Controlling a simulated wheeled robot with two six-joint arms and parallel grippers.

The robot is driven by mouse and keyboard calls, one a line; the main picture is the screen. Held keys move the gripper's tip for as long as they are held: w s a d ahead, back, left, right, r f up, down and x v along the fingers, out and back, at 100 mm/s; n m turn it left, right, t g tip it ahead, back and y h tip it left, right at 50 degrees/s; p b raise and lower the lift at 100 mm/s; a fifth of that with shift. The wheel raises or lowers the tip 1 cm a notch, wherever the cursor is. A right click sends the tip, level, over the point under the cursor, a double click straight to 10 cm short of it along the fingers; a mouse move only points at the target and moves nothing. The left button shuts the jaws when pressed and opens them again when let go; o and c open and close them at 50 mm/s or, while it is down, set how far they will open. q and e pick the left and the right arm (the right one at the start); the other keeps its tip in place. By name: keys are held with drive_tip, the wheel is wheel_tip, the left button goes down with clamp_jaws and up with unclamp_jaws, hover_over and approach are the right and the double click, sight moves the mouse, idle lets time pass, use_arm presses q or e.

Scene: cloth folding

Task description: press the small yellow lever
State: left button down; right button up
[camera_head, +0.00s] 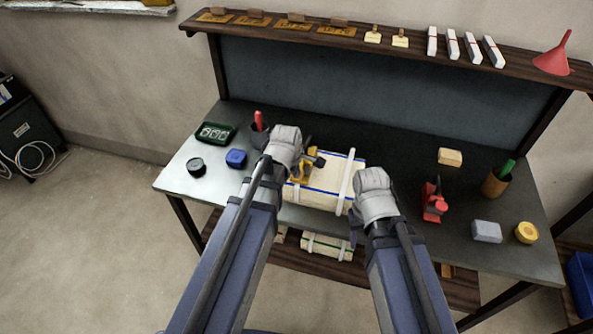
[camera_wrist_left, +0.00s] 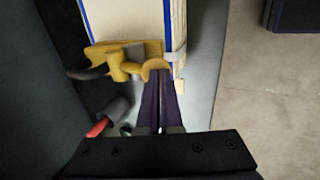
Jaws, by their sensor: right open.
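A yellow tool (camera_head: 303,168) with a dark handle lies at the left end of a cream package (camera_head: 322,192) with blue lines. In the left wrist view the yellow tool (camera_wrist_left: 125,62) is beside a pale strap around the package (camera_wrist_left: 120,20). A small curved yellow lever (camera_wrist_left: 155,66) shows at its near side. My left gripper (camera_wrist_left: 159,80) has its dark fingers together, with the tips right at this lever; I cannot tell whether they touch it. My right gripper (camera_head: 353,230) is open by the package's front right corner, its fingers partly hidden by the wrist.
A red tool (camera_head: 434,202), a grey block (camera_head: 487,231) and a yellow roll (camera_head: 526,232) stand at the right. A shelf (camera_head: 390,48) runs along the back.

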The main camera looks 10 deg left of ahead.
drive_tip(key=shift+r, duration=0.15)
drive_tip(key=shift+r+p, duration=0.7)
drive_tip(key=shift+p, duration=0.25)
wheel_tip(320, 180, up, 14)
drive_tip(key=d+p, duration=0.1)
drive_tip(key=p, duration=1.2)
drive_tip(key=shift+d+f, duration=0.25)
drive_tip(key=shift+d, duration=0.05)
